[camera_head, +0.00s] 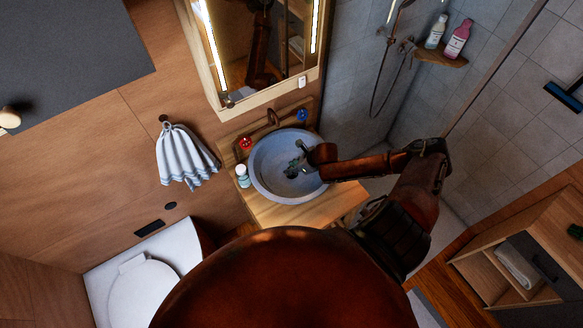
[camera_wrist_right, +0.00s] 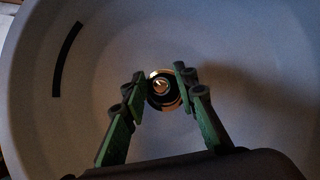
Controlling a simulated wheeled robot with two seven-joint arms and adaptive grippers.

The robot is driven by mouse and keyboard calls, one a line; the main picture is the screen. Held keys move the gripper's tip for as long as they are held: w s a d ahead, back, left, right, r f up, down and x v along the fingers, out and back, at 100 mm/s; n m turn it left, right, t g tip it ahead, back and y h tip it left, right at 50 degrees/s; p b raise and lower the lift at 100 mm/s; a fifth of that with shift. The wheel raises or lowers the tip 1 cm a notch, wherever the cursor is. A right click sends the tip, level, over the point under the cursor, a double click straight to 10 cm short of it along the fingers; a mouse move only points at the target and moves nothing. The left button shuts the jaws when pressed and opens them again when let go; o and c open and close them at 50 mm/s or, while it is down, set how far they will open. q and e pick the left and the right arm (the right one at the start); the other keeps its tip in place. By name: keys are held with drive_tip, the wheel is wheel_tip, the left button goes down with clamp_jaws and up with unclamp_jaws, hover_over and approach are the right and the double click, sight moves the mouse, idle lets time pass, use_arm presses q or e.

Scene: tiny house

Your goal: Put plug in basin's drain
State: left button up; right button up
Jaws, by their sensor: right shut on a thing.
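The round grey basin (camera_head: 266,172) sits on a wooden counter; its pale inside fills most of the right wrist view (camera_wrist_right: 240,110). My right gripper (camera_head: 291,170) reaches down into the basin from the right. In the wrist view its green fingers are shut on the plug (camera_wrist_right: 161,86), a small round piece with a shiny middle, between the fingertips. A dark ring with a brass-coloured edge, which looks like the drain (camera_wrist_right: 178,103), shows around the plug. I cannot tell whether the plug is touching the drain or just above it. My left gripper is not in view.
A white bottle (camera_head: 242,176), a red item (camera_head: 246,143) and a blue item (camera_head: 302,115) stand around the basin. A dark slot (camera_wrist_right: 67,58) marks the basin wall.

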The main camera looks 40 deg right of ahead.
drive_tip(key=shift+f+b, duration=0.7)
drive_tip(key=shift+f, duration=0.25)
drive_tip(key=o, duration=1.2)
drive_tip(key=shift+s+d+r, duration=0.1)
drive_tip(key=shift+r, duration=0.05)
drive_tip(key=v, duration=1.1)
drive_tip(key=shift+s+r, duration=0.2)
drive_tip(key=shift+r, duration=0.1)
